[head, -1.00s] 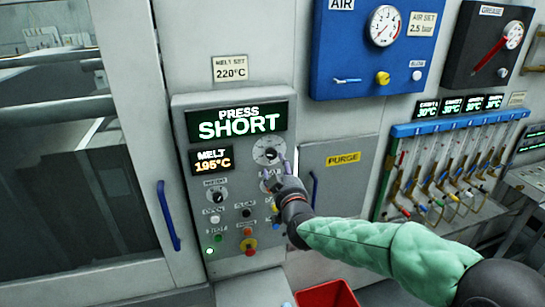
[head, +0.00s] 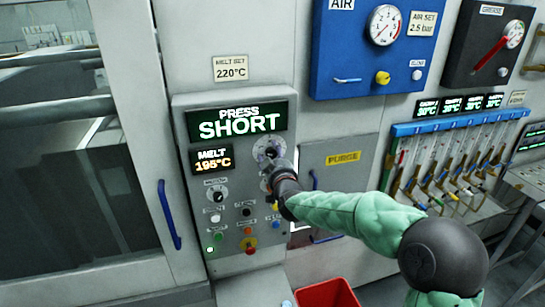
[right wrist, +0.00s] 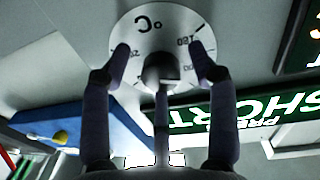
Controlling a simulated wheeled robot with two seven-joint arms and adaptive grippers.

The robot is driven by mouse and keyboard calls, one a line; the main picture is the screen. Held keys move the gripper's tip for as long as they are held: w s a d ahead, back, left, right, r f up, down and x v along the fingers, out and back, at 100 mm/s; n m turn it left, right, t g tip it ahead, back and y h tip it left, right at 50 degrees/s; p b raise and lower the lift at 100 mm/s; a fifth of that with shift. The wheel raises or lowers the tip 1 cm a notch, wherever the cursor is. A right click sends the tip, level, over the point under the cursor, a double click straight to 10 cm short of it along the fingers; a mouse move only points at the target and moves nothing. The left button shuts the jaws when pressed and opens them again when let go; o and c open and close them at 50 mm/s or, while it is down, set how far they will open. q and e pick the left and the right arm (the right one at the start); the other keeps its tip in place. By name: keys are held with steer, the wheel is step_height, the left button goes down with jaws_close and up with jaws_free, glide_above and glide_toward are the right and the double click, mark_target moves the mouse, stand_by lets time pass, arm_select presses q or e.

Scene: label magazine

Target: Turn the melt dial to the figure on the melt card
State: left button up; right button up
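The melt card (head: 230,69) reads MELT SET 220°C and sits above the press panel. The melt display (head: 212,160) reads 195°C. The melt dial (head: 266,148) is on the panel's right side, partly hidden by my gripper. My right gripper (head: 272,162) is at the dial. In the right wrist view its fingers (right wrist: 160,54) are open, one on each side of the knob, with gaps between. My left gripper is out of view.
The press display (head: 238,122) reads SHORT. Several buttons and a smaller knob (head: 217,195) lie lower on the panel. A purge door (head: 340,172) is to the right, and the blue air panel (head: 345,55) is above right. A red bin (head: 327,296) stands below.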

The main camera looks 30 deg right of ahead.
steer(key=c, duration=1)
steer(key=shift+a+f+m+b, duration=0.1)
steer(key=shift+f+m+b, duration=0.1)
steer(key=shift+m+b, duration=0.25)
steer(key=shift+a+f+m+g+y+b, duration=0.15)
steer(key=shift+m+y+b, duration=0.1)
steer(key=shift+m+b, duration=2.45)
steer(key=shift+f+m+g+y+b, duration=0.2)
steer(key=shift+m+b, duration=1.65)
steer(key=shift+m, duration=1.5)
steer(key=shift+w+r+m, duration=0.1)
steer(key=shift+r+m, duration=0.1)
steer(key=shift+m, duration=0.1)
steer(key=o, duration=1.2)
steer(key=shift+c, duration=0.2)
steer(key=shift+r, duration=0.25)
